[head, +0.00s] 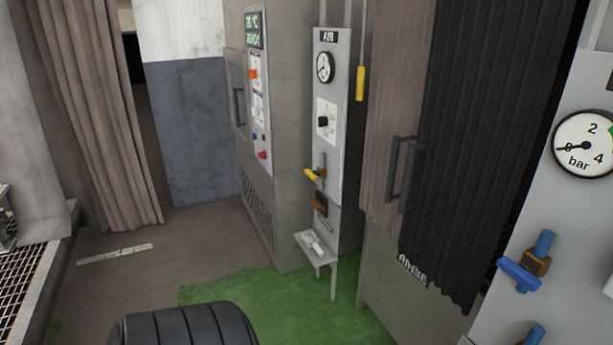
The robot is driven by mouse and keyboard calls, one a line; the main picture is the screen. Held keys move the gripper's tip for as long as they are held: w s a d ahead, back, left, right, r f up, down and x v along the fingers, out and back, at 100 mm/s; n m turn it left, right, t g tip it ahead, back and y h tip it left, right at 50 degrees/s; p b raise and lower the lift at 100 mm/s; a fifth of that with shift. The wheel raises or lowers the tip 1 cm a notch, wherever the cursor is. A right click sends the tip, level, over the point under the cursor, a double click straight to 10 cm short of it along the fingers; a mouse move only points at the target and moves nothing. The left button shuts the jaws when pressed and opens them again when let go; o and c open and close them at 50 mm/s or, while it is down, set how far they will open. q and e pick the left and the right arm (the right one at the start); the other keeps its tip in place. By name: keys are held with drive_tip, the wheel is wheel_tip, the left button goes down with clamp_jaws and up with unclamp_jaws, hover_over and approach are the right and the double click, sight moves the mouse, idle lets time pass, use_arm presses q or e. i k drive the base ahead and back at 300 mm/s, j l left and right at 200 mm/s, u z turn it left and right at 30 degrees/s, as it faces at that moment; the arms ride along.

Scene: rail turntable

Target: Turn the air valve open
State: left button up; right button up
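A narrow grey panel labelled AIR (328,37) stands in the middle of the head view. Low on it is the air valve, with a yellow lever (312,174) on a small brownish body with a pipe stub. The lever points left and slightly up in the picture; whether it lies across the pipe is hard to tell at this size. Above it are a round gauge (325,67) and a black knob (322,122) on a white plate. Neither of my grippers is in view.
A control cabinet (290,120) stands left of the panel. A small shelf (317,245) juts out below the valve. A yellow handle (360,83) hangs to the right. Nearer right are a black pleated curtain (460,150) and a blue-handled valve (520,275). Green floor (290,298) lies in front.

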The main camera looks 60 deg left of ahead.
sight(312, 175)
drive_tip(key=u, duration=1.95)
drive_tip(key=i+z, duration=0.2)
drive_tip(key=z, duration=0.25)
drive_tip(key=i+j+z, duration=0.15)
drive_tip(key=z, duration=0.3)
